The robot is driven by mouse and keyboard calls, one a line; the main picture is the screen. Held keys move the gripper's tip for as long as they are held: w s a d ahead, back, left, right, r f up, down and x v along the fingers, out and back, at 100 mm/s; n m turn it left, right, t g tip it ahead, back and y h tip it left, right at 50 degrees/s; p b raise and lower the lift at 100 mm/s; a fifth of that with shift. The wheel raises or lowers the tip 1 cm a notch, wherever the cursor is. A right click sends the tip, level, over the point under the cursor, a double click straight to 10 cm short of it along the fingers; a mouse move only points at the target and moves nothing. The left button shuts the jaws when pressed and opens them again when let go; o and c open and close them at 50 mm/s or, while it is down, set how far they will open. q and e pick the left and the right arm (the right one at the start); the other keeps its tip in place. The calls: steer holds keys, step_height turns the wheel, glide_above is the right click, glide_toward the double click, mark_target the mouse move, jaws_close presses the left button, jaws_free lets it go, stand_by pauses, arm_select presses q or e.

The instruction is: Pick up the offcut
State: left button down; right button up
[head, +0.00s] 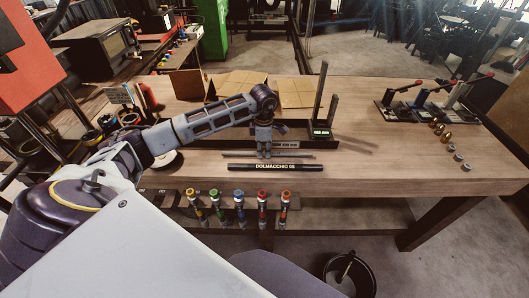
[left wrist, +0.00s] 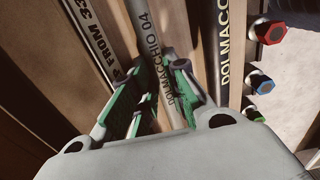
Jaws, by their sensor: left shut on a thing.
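My left gripper (head: 264,153) points straight down at the front middle of the bench. It is shut on a thin grey hose piece (head: 298,156) printed "DOLMACCHIO 04", likely the offcut. In the left wrist view this hose piece (left wrist: 148,45) runs between the green-lined fingers (left wrist: 155,95). I cannot tell whether it still touches the bench. A thicker black hose (head: 245,167) printed "DOLMACCHIO" lies just in front, apart from the gripper. It also shows on the right in the left wrist view (left wrist: 222,45). My right gripper is not in view.
A dark tray (head: 320,144) marked "330 mm" lies just behind the gripper, with an upright black stand (head: 319,105) at its right. Lever tools (head: 430,97) and small fittings (head: 447,137) are at the right. Coloured-cap markers (head: 239,208) hang along the front edge. The bench's right middle is clear.

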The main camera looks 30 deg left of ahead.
arm_select(q)
step_height(320, 180, up, 7)
steer(key=shift+r+b, duration=0.2)
steer(key=shift+b, duration=0.5)
steer(key=shift+r, duration=1)
steer(key=shift+w+r+b, duration=0.1)
steer(key=shift+w+b, duration=0.1)
steer(key=shift+b, duration=0.15)
